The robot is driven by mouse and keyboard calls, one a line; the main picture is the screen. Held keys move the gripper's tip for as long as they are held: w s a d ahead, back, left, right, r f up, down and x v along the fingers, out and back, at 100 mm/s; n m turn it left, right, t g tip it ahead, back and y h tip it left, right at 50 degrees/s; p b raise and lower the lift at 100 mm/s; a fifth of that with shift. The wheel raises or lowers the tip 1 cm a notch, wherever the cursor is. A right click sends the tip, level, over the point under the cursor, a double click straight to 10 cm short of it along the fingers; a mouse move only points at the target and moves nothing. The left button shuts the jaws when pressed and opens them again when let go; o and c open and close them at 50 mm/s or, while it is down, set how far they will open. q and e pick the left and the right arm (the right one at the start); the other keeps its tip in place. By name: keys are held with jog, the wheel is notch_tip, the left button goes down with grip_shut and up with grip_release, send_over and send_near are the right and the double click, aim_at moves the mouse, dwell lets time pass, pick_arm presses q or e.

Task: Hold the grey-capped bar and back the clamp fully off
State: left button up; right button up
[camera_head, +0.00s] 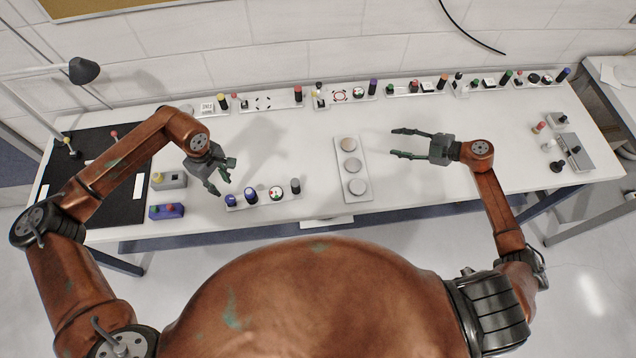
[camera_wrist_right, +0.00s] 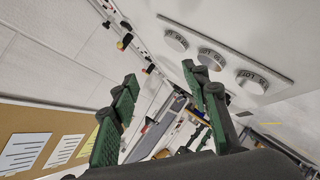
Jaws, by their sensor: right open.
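A front fixture plate (camera_head: 262,206) carries a short upright bar with a dark grey cap (camera_head: 295,184) at its right end. Two blue-topped knobs (camera_head: 251,195) and a round white disc with red marks (camera_head: 276,193) stand on the same plate. I cannot tell which part is the clamp. My left gripper (camera_head: 219,183) is open and empty, above and left of the blue knobs, apart from the bar. My right gripper (camera_head: 396,142) is open and empty over the table, well right of the bar; its spread green fingers show in the right wrist view (camera_wrist_right: 160,74).
A white plate with three round dials (camera_head: 336,170) lies between the grippers. Other fixtures with coloured bars, such as a red-capped one (camera_head: 298,94), line the back edge. A black mat (camera_head: 115,190) and two small boxes (camera_head: 167,211) are at left; grey boxes (camera_head: 574,150) stand right.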

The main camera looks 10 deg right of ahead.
aim_at(296, 186)
jog(key=a+f+m, duration=0.1)
jog(key=a, duration=0.4)
jog(key=s+a+f+m+g+y, duration=0.1)
jog(key=a, duration=0.4)
jog(key=a+f+g, duration=0.1)
jog(key=a+f, duration=0.1)
jog(key=a, duration=0.3)
jog(key=shift+s+m+y, duration=0.4)
jog(key=s+a+m+g, duration=0.1)
jog(key=a, duration=0.4)
jog(key=s+a+f+m+g+y, duration=0.1)
jog(key=s+a, duration=0.1)
jog(key=a, duration=0.3)
jog(key=s+a+g, duration=0.1)
jog(key=a, duration=0.4)
jog(key=shift+s+f+m+y, duration=0.3)
jog(key=shift+s+f+m, duration=0.1)
jog(key=shift+x, duration=3.85)
jog(key=shift+f, duration=0.1)
jog(key=shift+c, duration=0.4)
grip_shut()
